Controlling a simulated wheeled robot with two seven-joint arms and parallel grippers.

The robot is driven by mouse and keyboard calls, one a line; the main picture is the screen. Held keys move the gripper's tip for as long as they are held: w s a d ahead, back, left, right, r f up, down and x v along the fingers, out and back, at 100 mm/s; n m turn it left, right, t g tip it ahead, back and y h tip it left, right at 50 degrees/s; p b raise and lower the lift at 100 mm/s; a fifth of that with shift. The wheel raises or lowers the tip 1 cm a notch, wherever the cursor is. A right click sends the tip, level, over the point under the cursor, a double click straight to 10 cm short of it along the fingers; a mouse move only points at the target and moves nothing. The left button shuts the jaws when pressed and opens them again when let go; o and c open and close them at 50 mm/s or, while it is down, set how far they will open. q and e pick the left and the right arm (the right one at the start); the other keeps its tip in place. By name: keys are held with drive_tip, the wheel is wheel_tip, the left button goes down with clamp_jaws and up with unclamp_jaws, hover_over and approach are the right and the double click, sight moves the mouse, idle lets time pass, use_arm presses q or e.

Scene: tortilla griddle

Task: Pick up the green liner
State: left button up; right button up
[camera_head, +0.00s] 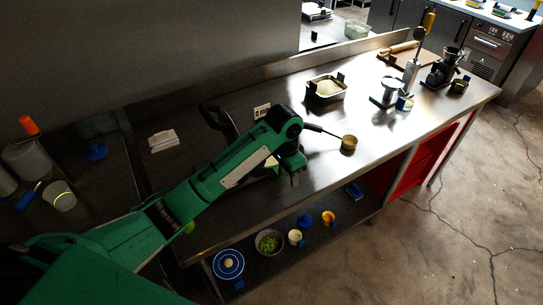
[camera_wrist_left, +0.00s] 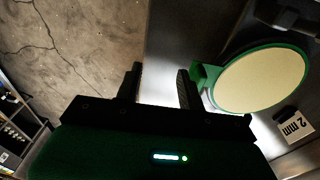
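The green liner shows in the left wrist view as a green rim (camera_wrist_left: 218,103) around a pale cream disc (camera_wrist_left: 262,78), with a green tab (camera_wrist_left: 203,77) on its left side. My left gripper (camera_wrist_left: 158,75) is open and empty. Its two dark fingers point at the bright steel top, and the tab is just right of the right finger. In the head view my left gripper (camera_head: 294,178) hangs low over the counter, and my green arm hides most of the liner. My right gripper is in neither view.
A "2 mm" card (camera_head: 262,111) stands behind my left arm. A brass-coloured cup with a long handle (camera_head: 348,144) is right of the gripper. A steel pan (camera_head: 326,90) stands farther back. A lower shelf holds a bowl of green pieces (camera_head: 269,242).

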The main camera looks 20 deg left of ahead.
use_arm(q)
drive_tip(key=w+a+r+y, duration=0.1)
drive_tip(key=w+a+r, duration=0.2)
drive_tip(key=w+r, duration=0.45)
drive_tip(key=shift+g, duration=0.3)
drive_tip(key=f, duration=0.2)
drive_tip(key=s+f+p, duration=0.1)
drive_tip(key=f, duration=0.1)
drive_tip(key=f+p, duration=0.1)
drive_tip(key=f, duration=0.1)
drive_tip(key=shift+s+a+f, duration=0.2)
drive_tip(key=shift+s+f, duration=0.05)
drive_tip(key=shift+s, duration=0.1)
drive_tip(key=shift+f+p, duration=0.35)
drive_tip(key=shift+f, duration=0.15)
wheel_tip(320, 180, down, 4)
drive_tip(key=shift+w+d+r+p, duration=0.1)
drive_tip(key=shift+w+r+p, duration=0.1)
drive_tip(key=shift+p, duration=0.65)
drive_tip(key=shift+f, duration=0.5)
drive_tip(key=shift+c, duration=0.2)
clamp_jaws()
